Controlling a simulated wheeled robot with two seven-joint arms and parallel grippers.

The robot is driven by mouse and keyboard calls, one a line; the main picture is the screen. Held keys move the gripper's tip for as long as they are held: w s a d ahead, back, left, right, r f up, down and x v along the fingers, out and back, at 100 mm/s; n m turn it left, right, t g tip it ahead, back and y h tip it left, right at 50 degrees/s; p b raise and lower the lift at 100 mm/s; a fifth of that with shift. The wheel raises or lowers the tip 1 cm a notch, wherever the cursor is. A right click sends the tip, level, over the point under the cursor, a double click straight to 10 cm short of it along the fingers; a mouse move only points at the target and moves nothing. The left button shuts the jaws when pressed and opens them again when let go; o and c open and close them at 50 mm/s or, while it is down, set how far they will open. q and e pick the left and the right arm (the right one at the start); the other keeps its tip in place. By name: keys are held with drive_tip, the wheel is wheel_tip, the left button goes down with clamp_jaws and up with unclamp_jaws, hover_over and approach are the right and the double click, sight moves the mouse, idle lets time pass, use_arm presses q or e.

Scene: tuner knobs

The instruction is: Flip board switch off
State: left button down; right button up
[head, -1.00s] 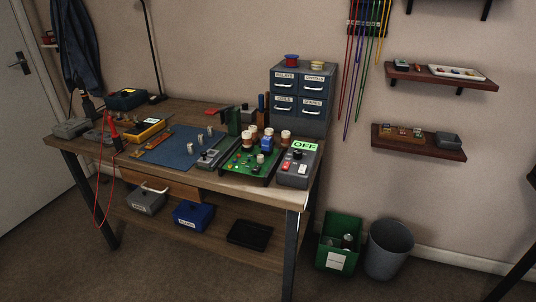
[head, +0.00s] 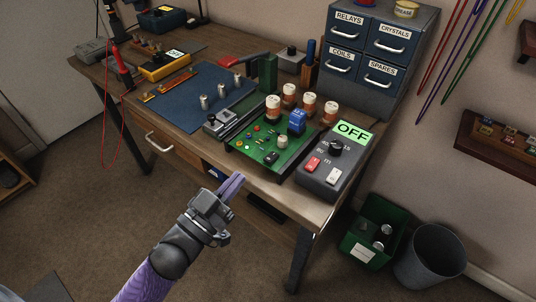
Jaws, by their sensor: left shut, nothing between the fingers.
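The green circuit board (head: 262,150) lies near the bench's front edge, with coils and a small black part (head: 271,158) that may be a switch. To its right stands a grey control box (head: 330,178) with a black knob (head: 336,149), a red rocker (head: 313,163), a white rocker (head: 333,175) and a green label reading OFF (head: 352,132). I cannot tell which of these is the board switch. My left gripper (head: 234,181) is shut and empty, in front of the bench's edge, apart from the board and box. My right gripper is not in view.
The workbench (head: 290,202) also holds a blue mat (head: 190,95), a grey instrument (head: 222,124) left of the board, and a drawer cabinet (head: 375,50) behind. A green bin (head: 372,235) and a grey wastebasket (head: 432,255) stand on the floor at right.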

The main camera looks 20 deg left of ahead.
sight(271, 157)
use_arm(q)
drive_tip(key=b+x, duration=0.2)
drive_tip(key=x, duration=0.7)
drive_tip(key=shift+w+f, duration=0.1)
drive_tip(key=shift+w, duration=0.1)
wheel_tip(271, 157, down, 3)
drive_tip(key=shift+d+f+b, duration=0.1)
drive_tip(key=shift+f+b, duration=0.05)
drive_tip(key=shift+b, duration=0.9)
drive_tip(key=shift+f, duration=0.2)
